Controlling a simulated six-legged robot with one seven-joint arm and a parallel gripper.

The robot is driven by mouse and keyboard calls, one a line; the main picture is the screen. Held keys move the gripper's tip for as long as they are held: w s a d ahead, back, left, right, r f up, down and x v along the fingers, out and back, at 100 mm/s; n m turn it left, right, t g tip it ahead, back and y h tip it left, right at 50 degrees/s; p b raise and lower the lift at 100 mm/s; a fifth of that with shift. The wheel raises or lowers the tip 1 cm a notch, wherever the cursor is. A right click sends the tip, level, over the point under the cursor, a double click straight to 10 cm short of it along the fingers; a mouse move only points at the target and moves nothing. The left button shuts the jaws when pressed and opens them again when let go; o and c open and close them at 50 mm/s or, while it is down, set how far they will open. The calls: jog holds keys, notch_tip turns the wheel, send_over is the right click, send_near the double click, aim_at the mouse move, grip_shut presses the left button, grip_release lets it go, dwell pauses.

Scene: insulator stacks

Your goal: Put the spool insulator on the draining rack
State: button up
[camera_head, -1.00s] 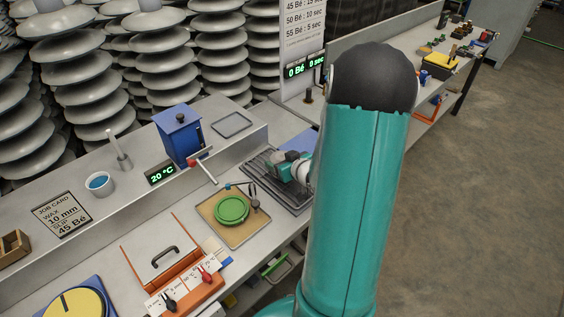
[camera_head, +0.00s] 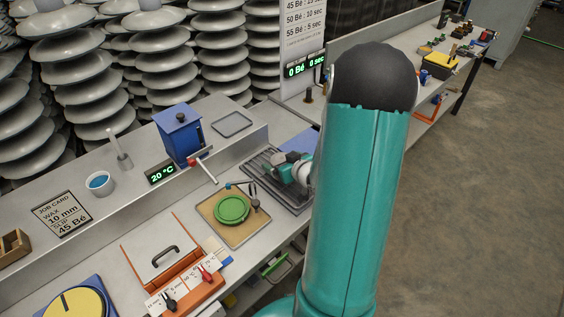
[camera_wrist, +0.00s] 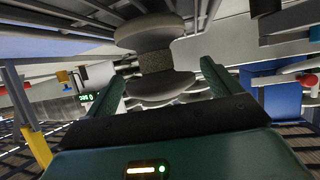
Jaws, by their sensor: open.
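The draining rack (camera_head: 263,172) is a dark barred tray on the bench, left of my arm in the head view. My gripper (camera_head: 281,170) is low over it, small and partly hidden. In the wrist view my gripper (camera_wrist: 162,71) has two green fingers standing apart. The spool insulator (camera_wrist: 156,60), with pale rounded flanges and a speckled neck, shows between and beyond the fingertips. It lies close to dark bars (camera_wrist: 45,20) that look like the rack; I cannot tell the exact contact.
A tan board with a green disc (camera_head: 232,210) lies in front-left. An orange-edged lidded box (camera_head: 162,250) is farther left. A raised ledge runs behind the rack.

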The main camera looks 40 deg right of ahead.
jog(key=v, duration=1.2)
jog(key=w+a+r+g+h, duration=0.4)
jog(key=a+r, duration=0.3)
jog(key=r, duration=0.4)
jog(key=s+a+r+g+y, duration=0.1)
jog(key=s+a+r+y, duration=0.1)
jog(key=a, duration=0.5)
jog(key=s+a+r+n+g+y, duration=0.1)
jog(key=s+a, duration=0.3)
jog(key=a, duration=0.4)
jog(key=s+a+r+g+y, duration=0.1)
jog(key=s+a+r+y, duration=0.2)
jog(key=a, duration=0.4)
jog(key=shift+s+a+n, duration=0.25)
jog(key=shift+s+n, duration=0.15)
jog(key=shift+s, duration=0.15)
jog(key=shift+r, duration=0.15)
